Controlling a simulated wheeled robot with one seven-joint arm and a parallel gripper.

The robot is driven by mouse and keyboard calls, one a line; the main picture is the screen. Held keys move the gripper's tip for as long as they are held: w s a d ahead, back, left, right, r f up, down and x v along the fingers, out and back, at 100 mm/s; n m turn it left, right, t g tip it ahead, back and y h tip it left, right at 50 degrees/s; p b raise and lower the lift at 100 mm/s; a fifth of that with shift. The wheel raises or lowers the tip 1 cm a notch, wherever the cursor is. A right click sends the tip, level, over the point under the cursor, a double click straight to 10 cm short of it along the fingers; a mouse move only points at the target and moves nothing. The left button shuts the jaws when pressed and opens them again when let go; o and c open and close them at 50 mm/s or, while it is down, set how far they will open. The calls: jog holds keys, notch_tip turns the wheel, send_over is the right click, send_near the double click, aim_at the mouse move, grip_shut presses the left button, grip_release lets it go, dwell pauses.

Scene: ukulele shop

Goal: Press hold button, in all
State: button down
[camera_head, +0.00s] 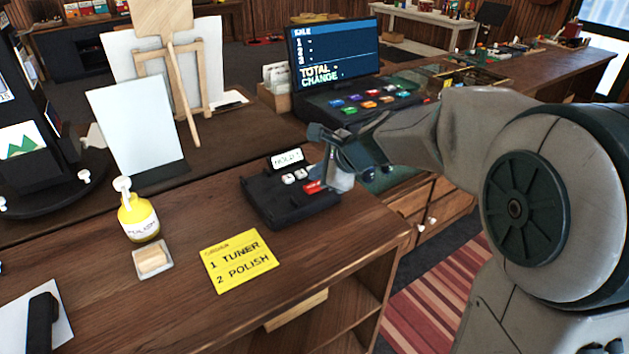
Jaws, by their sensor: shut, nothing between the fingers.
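A small black device (275,208) sits near the right end of the wooden counter. It has a small lit display (287,159), two white buttons (294,176) and a red button (312,188). The display text is too small to read surely, and I cannot read which button is hold. My gripper (336,183) is shut and empty, at the device's right side close to the red button. Whether it touches the device is unclear. A register (350,104) with coloured keys stands behind; its screen (335,52) reads SALE, TOTAL and CHANGE.
A yellow note (239,261) reading 1 TUNER, 2 POLISH lies in front of the device. A yellow bottle (138,218) and a small block on a dish (152,260) stand left. A white panel (137,125) and wooden easel stand behind. The counter ends just right of the device.

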jog(key=shift+r, duration=0.1)
notch_tip(320, 180, up, 5)
jog(key=p, duration=0.4)
dwell(0.3)
dwell(0.6)
